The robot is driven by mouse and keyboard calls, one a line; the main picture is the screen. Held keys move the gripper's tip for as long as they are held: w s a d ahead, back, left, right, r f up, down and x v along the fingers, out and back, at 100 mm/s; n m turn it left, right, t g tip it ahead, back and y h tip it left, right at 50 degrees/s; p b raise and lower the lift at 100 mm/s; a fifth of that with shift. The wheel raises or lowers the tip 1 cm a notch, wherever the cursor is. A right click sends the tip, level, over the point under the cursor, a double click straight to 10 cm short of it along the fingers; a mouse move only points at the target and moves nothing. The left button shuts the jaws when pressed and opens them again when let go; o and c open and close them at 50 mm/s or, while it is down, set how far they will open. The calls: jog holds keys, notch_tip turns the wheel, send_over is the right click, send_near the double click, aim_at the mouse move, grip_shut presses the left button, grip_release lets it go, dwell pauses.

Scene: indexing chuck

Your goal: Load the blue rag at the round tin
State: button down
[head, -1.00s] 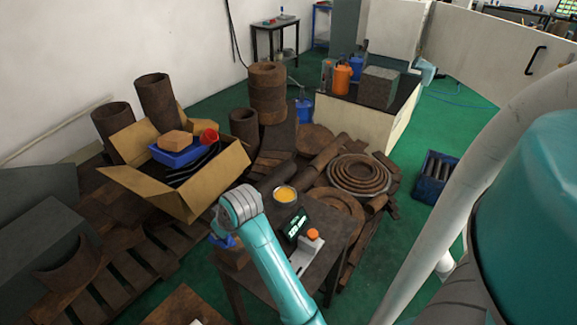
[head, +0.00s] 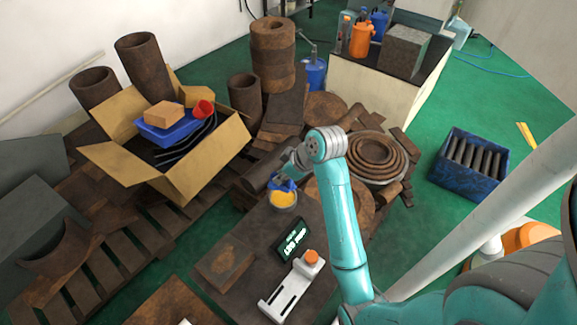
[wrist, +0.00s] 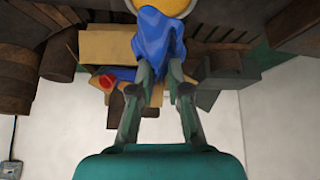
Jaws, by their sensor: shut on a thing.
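My gripper (head: 281,176) is shut on the blue rag (head: 283,185), just behind the round tin (head: 284,206) in the head view. The tin is an open, clear-sided round container with a yellow-orange inside. The rag overlaps the tin's far rim in this view; I cannot tell whether it touches. In the wrist view the blue rag (wrist: 158,38) is pinched between the fingertips of my gripper (wrist: 159,75). The tin's yellow face (wrist: 168,6) is partly cut off at the top edge there, beside the rag's end.
The dark table also carries a wooden block (head: 224,263), a black display with green text (head: 291,241) and a white device with an orange knob (head: 290,287). A cardboard box (head: 180,180) stands left, rusty rings (head: 376,157) behind right.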

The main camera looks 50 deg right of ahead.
aim_at(286, 184)
jog(key=shift+f, duration=2.85)
jog(key=shift+f, duration=0.45)
jog(key=shift+r, duration=0.1)
jog(key=shift+r, duration=3.45)
